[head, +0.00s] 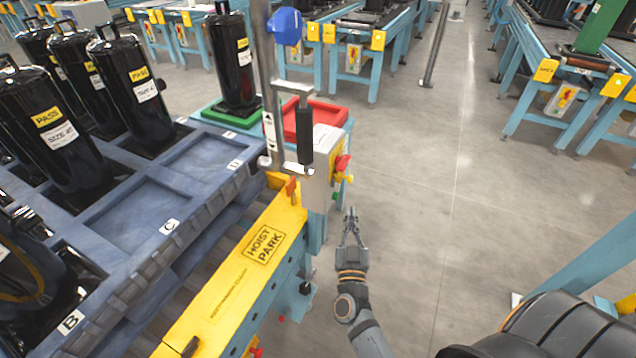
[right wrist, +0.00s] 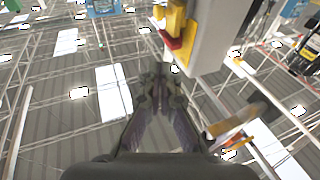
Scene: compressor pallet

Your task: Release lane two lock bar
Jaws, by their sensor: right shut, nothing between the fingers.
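I cannot tell which part is the lane two lock bar; no label naming it is readable. A small orange lever (head: 291,190) stands at the far end of the yellow HOIST PARK beam (head: 230,283). My right gripper (head: 351,212) is shut and empty, in free space to the right of the beam and just below a grey control box (head: 318,180) with red, yellow and green buttons. In the right wrist view, the closed fingers (right wrist: 160,78) point up past the box (right wrist: 222,38), apart from it. My left gripper is out of view.
A blue pallet (head: 120,215) with lettered bays and black cylinders stands at left. A hoist handle (head: 305,135) hangs above the beam's far end. A red tray (head: 330,112) sits behind the box.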

